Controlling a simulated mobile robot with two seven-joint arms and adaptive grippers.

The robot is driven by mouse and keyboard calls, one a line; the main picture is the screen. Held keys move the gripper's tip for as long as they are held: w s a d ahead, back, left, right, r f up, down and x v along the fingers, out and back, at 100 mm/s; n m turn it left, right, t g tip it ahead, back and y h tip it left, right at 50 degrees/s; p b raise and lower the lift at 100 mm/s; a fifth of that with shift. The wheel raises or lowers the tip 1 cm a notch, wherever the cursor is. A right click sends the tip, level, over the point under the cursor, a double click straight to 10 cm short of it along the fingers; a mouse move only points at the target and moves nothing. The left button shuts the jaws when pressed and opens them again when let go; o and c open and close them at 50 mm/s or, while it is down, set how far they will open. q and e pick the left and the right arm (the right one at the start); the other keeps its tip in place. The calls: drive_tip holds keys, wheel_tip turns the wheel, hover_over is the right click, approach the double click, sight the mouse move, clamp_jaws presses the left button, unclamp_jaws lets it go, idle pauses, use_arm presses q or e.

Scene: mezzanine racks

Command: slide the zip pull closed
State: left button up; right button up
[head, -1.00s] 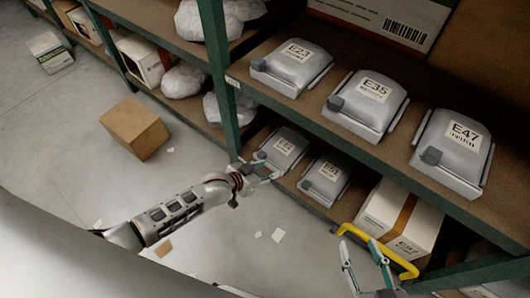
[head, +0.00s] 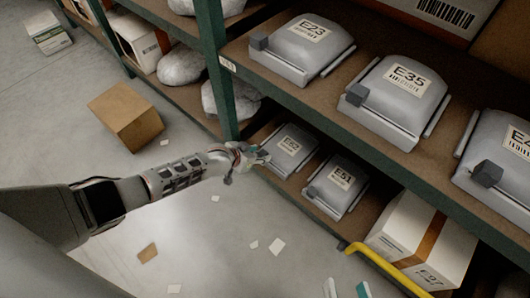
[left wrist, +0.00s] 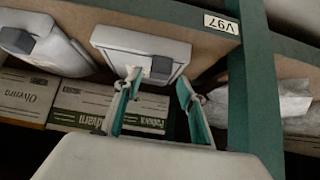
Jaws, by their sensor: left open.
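Grey padded cases with labels, side rails and a dark block like a zip pull stand on two shelves. On the lower shelf are a case at the left (head: 291,145) and one marked E51 (head: 336,186). My left gripper (head: 262,153) is at the near left edge of that left case, hiding part of it. In the left wrist view my open left gripper (left wrist: 157,80) has a case's dark pull (left wrist: 161,67) showing between its fingertips; contact cannot be told. My right gripper (head: 346,289) shows only two separated fingertips at the bottom edge.
Above are cases E23 (head: 301,48), E35 (head: 396,97) and another at right. A green post (head: 217,75) stands left of the left case. A white carton (head: 419,233) and yellow bar (head: 388,268) are at lower right. A brown box (head: 125,117) sits on open floor.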

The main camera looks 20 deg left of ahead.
sight(263, 153)
use_arm(q)
drive_tip(key=shift+w+d+f+b, duration=0.2)
drive_tip(key=shift+f+b, duration=0.1)
drive_tip(key=shift+f, duration=0.35)
drive_tip(key=shift+w+d+f+b, duration=0.1)
drive_tip(key=shift+w+f+b, duration=0.15)
drive_tip(key=shift+f, duration=0.35)
drive_tip(key=shift+w+d+f, duration=0.1)
drive_tip(key=shift+w, duration=0.35)
drive_tip(key=shift+w+r, duration=0.2)
drive_tip(key=shift+w, duration=0.05)
use_arm(e)
drive_tip(key=m, duration=0.1)
drive_tip(key=a+m, duration=0.1)
drive_tip(key=s+a, duration=0.1)
drive_tip(key=shift+a+f+m, duration=0.2)
drive_tip(key=shift+f+m, duration=0.05)
drive_tip(key=shift+m, duration=0.15)
